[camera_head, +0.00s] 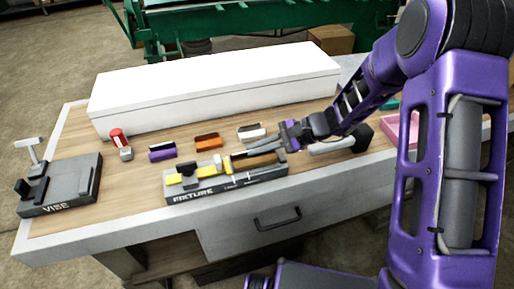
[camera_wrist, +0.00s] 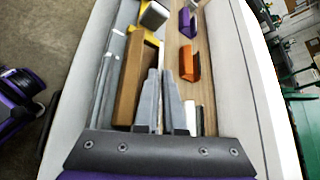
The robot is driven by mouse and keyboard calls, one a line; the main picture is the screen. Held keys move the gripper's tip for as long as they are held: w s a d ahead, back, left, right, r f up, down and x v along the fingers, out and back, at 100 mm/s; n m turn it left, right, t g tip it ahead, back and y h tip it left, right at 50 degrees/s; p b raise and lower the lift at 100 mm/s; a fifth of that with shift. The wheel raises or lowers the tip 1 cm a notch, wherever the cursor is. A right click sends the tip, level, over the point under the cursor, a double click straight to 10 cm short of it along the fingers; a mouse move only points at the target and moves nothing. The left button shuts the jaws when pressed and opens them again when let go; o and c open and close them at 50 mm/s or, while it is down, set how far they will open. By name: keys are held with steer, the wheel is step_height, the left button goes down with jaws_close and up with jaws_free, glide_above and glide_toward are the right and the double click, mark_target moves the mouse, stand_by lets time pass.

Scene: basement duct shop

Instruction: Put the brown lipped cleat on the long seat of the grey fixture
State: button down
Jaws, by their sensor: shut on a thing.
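The brown lipped cleat (camera_head: 262,159) lies lengthwise at the right part of the grey fixture (camera_head: 228,186), along its top. In the wrist view the cleat (camera_wrist: 133,78) runs beside my left finger, over or on the fixture's grey strip (camera_wrist: 108,85). I cannot tell whether it rests fully on the long seat. My gripper (camera_head: 286,137) is at the cleat's right rear side; in the wrist view its two grey fingers (camera_wrist: 165,98) are close together, shut on the cleat. The fingers hide where they grip its lip.
Yellow pieces (camera_head: 207,171) sit on the fixture's left part. Purple (camera_head: 162,151), orange (camera_head: 208,142) and white (camera_head: 250,132) cleats lie behind it. A long white box (camera_head: 215,88) stands at the back, a vise (camera_head: 60,187) at left, a pink tray (camera_head: 401,130) at right.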

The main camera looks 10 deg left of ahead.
steer(key=shift+f, duration=0.2)
steer(key=c, duration=1)
jaws_free()
steer(key=shift+r, duration=0.1)
steer(key=shift+r, duration=0.15)
steer(key=v, duration=1.2)
steer(key=shift+p, duration=0.4)
